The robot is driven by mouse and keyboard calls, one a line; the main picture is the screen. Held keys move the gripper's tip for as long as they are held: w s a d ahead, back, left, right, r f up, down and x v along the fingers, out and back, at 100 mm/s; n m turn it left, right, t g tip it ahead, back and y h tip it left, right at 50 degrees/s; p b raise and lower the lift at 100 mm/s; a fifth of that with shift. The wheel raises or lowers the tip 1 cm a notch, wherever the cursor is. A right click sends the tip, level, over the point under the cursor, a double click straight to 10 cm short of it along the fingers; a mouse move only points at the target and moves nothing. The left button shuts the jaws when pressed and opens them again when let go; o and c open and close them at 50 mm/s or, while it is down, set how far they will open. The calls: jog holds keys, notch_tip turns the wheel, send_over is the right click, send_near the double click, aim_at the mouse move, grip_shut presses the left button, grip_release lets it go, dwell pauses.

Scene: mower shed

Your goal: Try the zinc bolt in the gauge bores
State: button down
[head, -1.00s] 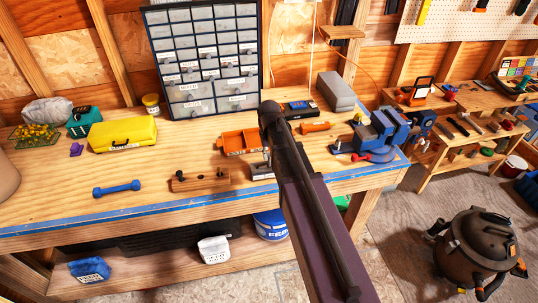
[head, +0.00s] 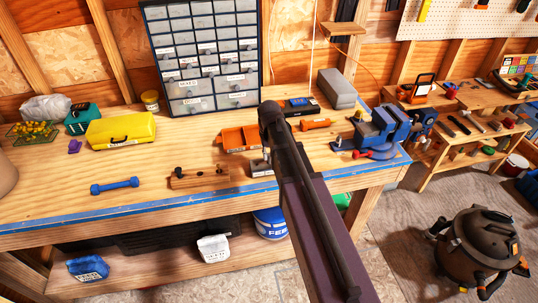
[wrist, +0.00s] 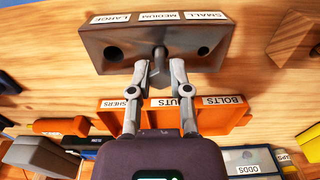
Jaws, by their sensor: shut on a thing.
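The gauge block (wrist: 180,65) is a grey block labelled LARGE, MEDIUM and SMALL; the outer two bores show as dark holes in the wrist view. My gripper (wrist: 160,74) is shut on the zinc bolt (wrist: 159,56), a grey bolt held between the fingertips. The bolt is at the middle bore, MEDIUM, and covers it. I cannot tell how deep its shank sits. In the head view the gauge block (head: 260,168) shows beside my arm, which hides much of it and my gripper.
An orange bin (wrist: 240,120) labelled BOLTS stands close to the gauge block. A wooden block (head: 199,177) with dark knobs lies to the left, a blue dumbbell-shaped tool (head: 115,186) further left. A blue vise (head: 385,128) stands at the right. Bare bench lies front left.

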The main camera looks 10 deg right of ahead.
jog(key=shift+f+b, duration=0.55)
jog(key=shift+f, duration=0.1)
jog(key=shift+c, duration=2.4)
grip_release()
jog(key=shift+r, duration=0.2)
